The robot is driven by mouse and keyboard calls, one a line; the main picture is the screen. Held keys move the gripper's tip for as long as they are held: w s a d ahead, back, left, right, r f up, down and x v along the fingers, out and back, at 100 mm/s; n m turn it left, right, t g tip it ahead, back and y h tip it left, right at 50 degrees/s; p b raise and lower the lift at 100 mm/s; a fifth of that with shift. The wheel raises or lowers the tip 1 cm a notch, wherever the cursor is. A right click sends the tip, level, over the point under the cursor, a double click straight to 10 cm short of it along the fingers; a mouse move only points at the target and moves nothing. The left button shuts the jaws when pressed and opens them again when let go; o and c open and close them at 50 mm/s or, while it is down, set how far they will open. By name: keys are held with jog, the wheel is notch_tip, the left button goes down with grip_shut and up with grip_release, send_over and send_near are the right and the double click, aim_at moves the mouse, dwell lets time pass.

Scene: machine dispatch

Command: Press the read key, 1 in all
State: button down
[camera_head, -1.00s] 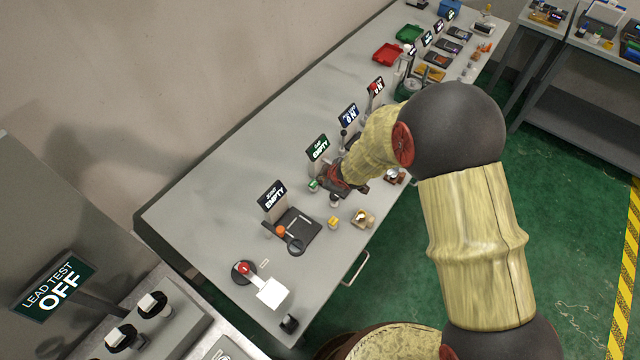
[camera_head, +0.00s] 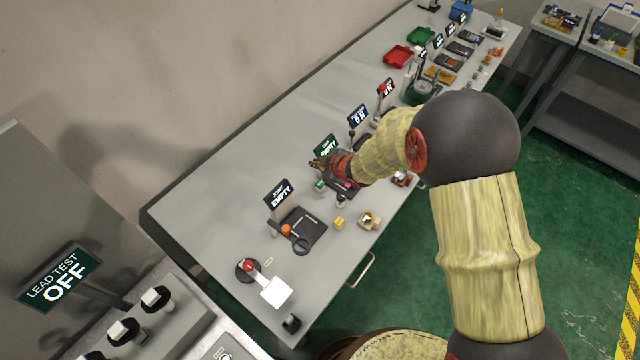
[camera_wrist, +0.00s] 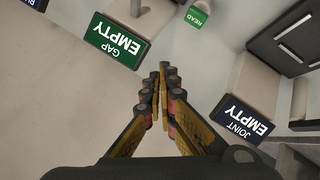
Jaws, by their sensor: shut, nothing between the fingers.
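The read key is a green block labelled READ (camera_wrist: 197,14), at the top of the wrist view. In the head view it is the small green piece (camera_head: 320,185) on the bench. My gripper (camera_head: 316,163) is shut and empty, in front of the green GAP EMPTY sign (camera_head: 326,147) in the head view. In the wrist view the closed fingertips (camera_wrist: 164,68) point between the GAP EMPTY sign (camera_wrist: 113,42) and the read key, apart from the key in the picture. My gripper and wrist hide part of the gap station.
The JOINT EMPTY sign (camera_head: 279,194) stands behind a dark fixture (camera_head: 304,228) with an orange knob. A red button (camera_head: 248,265) and white card (camera_head: 276,292) lie nearer. An ON sign (camera_head: 358,117) and levers stand farther along. The bench's wall side is clear.

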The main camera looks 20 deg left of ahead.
aim_at(318, 185)
jog(key=shift+f+b, duration=3)
jog(key=shift+f, duration=1)
jog(key=shift+f, duration=0.1)
jog(key=shift+f+b, duration=0.3)
jog(key=shift+b, duration=0.05)
jog(key=shift+f+b, duration=0.5)
jog(key=shift+f, duration=0.1)
jog(key=shift+r, duration=0.15)
jog(key=shift+r+p, duration=0.8)
jog(key=shift+r, duration=0.1)
jog(key=shift+r, duration=0.1)
notch_tip(318, 185, up, 5)
jog(key=p, duration=0.4)
